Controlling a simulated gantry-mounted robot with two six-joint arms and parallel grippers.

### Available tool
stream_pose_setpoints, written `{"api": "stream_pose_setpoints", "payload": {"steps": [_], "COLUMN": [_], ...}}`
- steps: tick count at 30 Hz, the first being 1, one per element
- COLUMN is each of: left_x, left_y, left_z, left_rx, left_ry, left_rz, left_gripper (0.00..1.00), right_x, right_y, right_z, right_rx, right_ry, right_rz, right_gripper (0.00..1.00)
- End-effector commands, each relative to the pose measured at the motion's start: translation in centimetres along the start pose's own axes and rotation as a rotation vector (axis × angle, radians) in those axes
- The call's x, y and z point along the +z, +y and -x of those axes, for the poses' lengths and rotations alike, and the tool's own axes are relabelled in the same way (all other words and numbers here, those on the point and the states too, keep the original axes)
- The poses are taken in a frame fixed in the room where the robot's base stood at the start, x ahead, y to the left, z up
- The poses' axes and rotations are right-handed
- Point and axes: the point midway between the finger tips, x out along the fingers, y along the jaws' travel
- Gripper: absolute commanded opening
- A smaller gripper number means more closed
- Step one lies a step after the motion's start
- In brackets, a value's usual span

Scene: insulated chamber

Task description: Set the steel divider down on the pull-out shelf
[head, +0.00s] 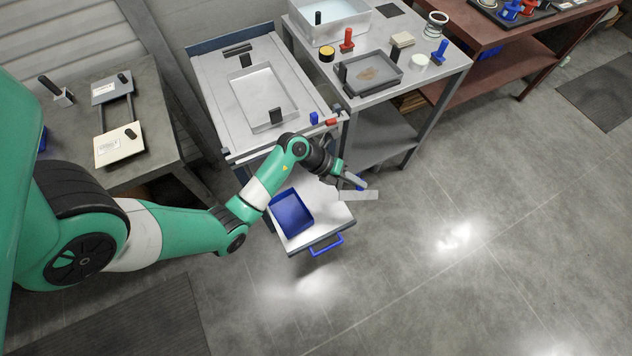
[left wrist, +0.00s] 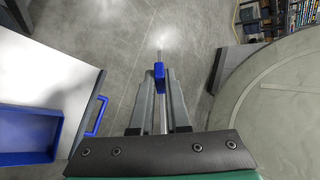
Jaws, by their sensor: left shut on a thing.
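The steel divider (head: 359,195) is a flat grey plate with a blue grip. My left gripper (head: 357,183) is shut on it and holds it beyond the right edge of the pull-out shelf in the head view. In the left wrist view the blue grip (left wrist: 159,76) sits between the fingers of my left gripper (left wrist: 160,98), and the plate shows as a thin edge. The pull-out shelf (head: 328,212) is white with a blue front handle (head: 327,245); it also shows at the left of the left wrist view (left wrist: 72,75). My right gripper is not in view.
A blue tray (head: 291,213) occupies the left part of the shelf, with bare room to its right. Above the shelf stands a bench (head: 212,85) with a grey tray (head: 264,98). A steel side table (head: 440,70) holds several small items. The floor in front is clear.

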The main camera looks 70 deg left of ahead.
Motion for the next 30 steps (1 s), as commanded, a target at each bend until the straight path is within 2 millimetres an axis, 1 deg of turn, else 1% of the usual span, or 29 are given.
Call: {"api": "stream_pose_setpoints", "payload": {"steps": [1,2,3,5,6,9,12,15,16,18,23,26,30], "left_x": [0.5,0.8,1.1,1.6,1.7,1.8,1.7,1.6,1.6,1.6,1.6,1.4,1.1], "left_y": [2.5,3.9,6.0,9.0,10.9,14.7,17.4,18.9,19.2,19.6,19.7,20.1,21.0], "left_z": [-0.6,-0.9,-1.3,-1.7,-1.9,-2.0,-1.9,-1.8,-1.8,-1.8,-1.9,-2.2,-3.2], "left_rx": [0.014,0.02,0.028,0.035,0.038,0.04,0.038,0.036,0.036,0.035,0.034,0.034,0.033], "left_ry": [-0.038,-0.069,-0.111,-0.18,-0.226,-0.327,-0.408,-0.458,-0.467,-0.479,-0.483,-0.482,-0.482], "left_rz": [0.09,0.146,0.224,0.339,0.408,0.55,0.648,0.706,0.715,0.728,0.729,0.728,0.727], "left_gripper": [0.0,0.0,0.0,0.0,0.0,0.0,0.0,0.0,0.0,0.0,0.0,0.0,0.0], "right_x": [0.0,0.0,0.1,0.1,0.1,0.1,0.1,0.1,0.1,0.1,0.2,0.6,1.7], "right_y": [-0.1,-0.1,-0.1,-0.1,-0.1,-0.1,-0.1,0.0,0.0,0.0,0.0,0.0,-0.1], "right_z": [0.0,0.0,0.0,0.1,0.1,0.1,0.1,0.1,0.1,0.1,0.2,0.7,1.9], "right_rx": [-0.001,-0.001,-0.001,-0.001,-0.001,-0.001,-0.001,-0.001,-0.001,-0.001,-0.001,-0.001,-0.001], "right_ry": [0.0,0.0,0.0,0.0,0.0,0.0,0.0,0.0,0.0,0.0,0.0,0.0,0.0], "right_rz": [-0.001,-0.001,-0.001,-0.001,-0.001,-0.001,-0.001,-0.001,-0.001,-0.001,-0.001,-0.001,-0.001], "right_gripper": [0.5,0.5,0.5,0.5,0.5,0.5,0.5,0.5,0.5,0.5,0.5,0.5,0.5]}}
